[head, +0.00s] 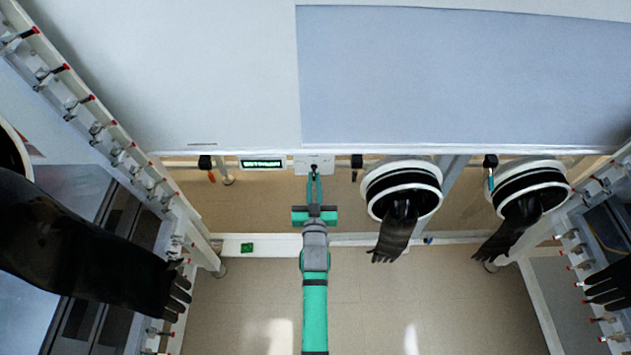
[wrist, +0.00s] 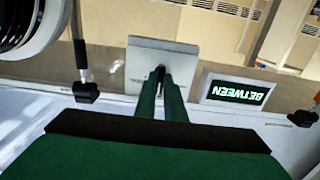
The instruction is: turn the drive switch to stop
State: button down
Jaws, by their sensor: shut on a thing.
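The drive switch (head: 314,167) is a dark knob on a pale plate (head: 301,164) on the front rail below the big panel. My gripper (head: 314,180) reaches up to it from below, with its green fingers closed on the knob. In the wrist view, the fingers (wrist: 161,90) meet at the dark knob (wrist: 160,73) in front of the plate (wrist: 142,63). The fingers hide most of the knob, so its pointing is hard to tell. A display (wrist: 236,92) beside the plate reads "BETWEEN", upside down in the wrist view. It also shows in the head view (head: 262,163).
Two glove ports with hanging black gloves (head: 397,230) (head: 520,228) stand to the right. Dark clips (head: 205,163) (head: 357,162) hang from the rail on both sides of the plate. A large black glove (head: 90,250) juts in from the left. The floor below is clear.

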jog(key=c, duration=1.8)
grip_release()
jog(key=shift+c, duration=0.2)
jog(key=shift+w, duration=0.1)
jog(key=s, duration=1)
jog(key=shift+s, duration=0.4)
jog(key=shift+s, duration=0.1)
